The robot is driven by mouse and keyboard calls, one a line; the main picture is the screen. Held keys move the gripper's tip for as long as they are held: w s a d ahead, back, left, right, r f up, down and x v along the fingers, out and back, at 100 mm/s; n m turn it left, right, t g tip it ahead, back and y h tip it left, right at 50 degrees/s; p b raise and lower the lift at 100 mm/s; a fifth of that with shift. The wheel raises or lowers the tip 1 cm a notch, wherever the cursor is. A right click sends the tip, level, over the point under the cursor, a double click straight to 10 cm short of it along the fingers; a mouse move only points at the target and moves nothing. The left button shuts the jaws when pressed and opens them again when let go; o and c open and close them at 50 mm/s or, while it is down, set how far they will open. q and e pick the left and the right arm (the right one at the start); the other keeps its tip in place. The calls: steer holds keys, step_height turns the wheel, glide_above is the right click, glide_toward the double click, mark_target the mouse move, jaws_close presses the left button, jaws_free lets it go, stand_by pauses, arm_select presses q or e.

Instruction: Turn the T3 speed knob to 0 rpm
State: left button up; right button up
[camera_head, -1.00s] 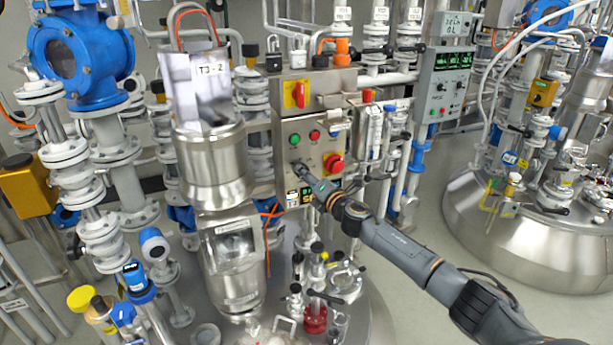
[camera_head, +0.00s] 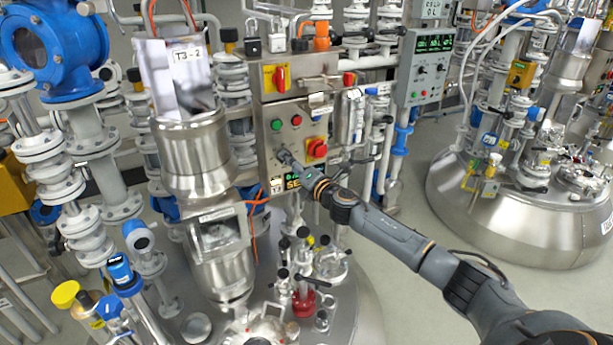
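The T3 control box (camera_head: 268,140) is a steel panel behind the reactor, with a green button (camera_head: 277,125), a red button (camera_head: 296,120) and a red knob on a yellow plate (camera_head: 316,148). My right gripper (camera_head: 285,157) is at the panel's lower left, below the green button. Its fingertips are at the panel face, and the speed knob is hidden at them. Whether the fingers are closed on it cannot be told. My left gripper is out of view.
A red switch on a yellow plate (camera_head: 281,77) sits above the panel. A steel motor housing marked T3-2 (camera_head: 188,150) stands close to its left. A grey control box (camera_head: 428,68) is at the right. Valves and fittings crowd the reactor lid (camera_head: 345,305) below.

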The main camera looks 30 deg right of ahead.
steer(key=s, duration=1)
steer(key=shift+s+d, duration=0.25)
steer(key=shift+d, duration=0.1)
steer(key=shift+f, duration=0.1)
